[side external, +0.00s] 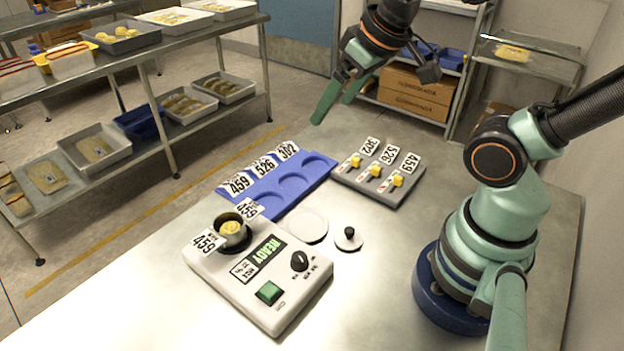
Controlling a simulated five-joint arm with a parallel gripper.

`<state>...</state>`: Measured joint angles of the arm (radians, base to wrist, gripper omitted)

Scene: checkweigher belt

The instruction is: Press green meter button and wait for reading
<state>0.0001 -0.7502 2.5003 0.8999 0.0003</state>
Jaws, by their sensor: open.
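The white meter (257,271) sits at the front left of the steel table. Its green button (269,292) is on the front part of its top face, uncovered. Its green display (266,250) shows "READY". A small dark cup (231,230) with yellowish contents sits in the round well of the meter, with labels reading 459 beside it. A black knob (299,261) is on the meter's right side. My gripper (334,112) is open and empty, high above the far part of the table, well away from the meter. Nothing hides the button.
A blue tray (318,165) with round recesses and labels 459, 526, 302 lies behind the meter. A grey switch block (401,190) with yellow levers is at its right. A white disc (307,226) and a black-knobbed lid (348,240) lie beside the meter.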

